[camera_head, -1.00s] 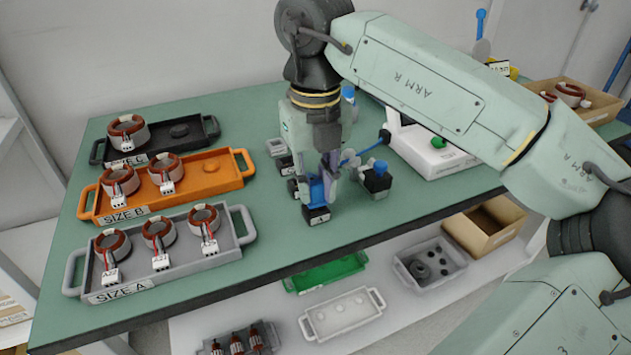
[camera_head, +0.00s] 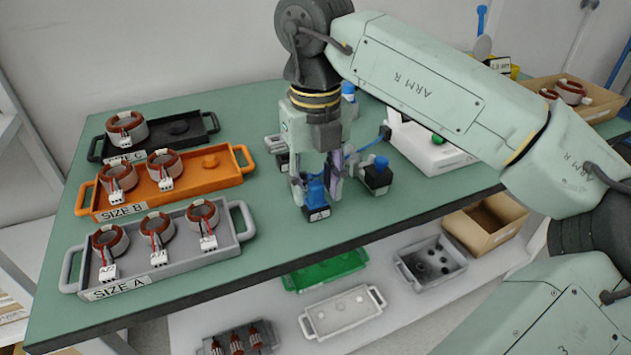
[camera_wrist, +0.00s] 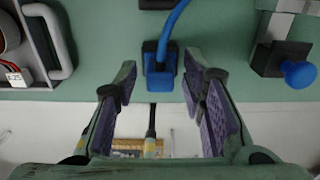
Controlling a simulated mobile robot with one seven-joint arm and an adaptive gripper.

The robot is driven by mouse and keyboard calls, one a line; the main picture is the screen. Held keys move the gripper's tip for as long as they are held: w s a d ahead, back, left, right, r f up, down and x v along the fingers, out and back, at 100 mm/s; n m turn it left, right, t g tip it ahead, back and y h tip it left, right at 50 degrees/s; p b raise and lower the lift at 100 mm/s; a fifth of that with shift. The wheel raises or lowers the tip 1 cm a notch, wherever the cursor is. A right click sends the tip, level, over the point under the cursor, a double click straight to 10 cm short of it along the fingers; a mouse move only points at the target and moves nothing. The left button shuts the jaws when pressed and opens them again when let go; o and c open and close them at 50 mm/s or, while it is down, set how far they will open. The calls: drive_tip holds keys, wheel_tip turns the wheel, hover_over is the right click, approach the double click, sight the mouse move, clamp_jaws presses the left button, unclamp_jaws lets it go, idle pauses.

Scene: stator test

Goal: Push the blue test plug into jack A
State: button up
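The blue test plug (camera_head: 316,191) stands upright on the black jack block marked A (camera_head: 318,214), near the front of the green table. My gripper (camera_head: 318,184) points down over it with its fingers apart, one on each side. In the wrist view the plug (camera_wrist: 160,77) with its blue cable (camera_wrist: 173,22) sits at the black block (camera_wrist: 150,47). It lies between the open fingertips (camera_wrist: 160,72), with a gap on both sides. How deep the plug sits in the jack cannot be told.
Another black block with a blue knob (camera_head: 379,175) stands close to the right. Trays of stators, grey (camera_head: 170,271), orange (camera_head: 220,186) and black (camera_head: 190,143), lie on the left. A white box with a green button (camera_head: 430,150) is behind right. The table's front edge is near.

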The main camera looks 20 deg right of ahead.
drive_tip(key=shift+o, duration=0.3)
wheel_tip(320, 180, up, 8)
drive_tip(key=shift+f, duration=0.25)
drive_tip(key=shift+a, duration=0.1)
idle(1.6)
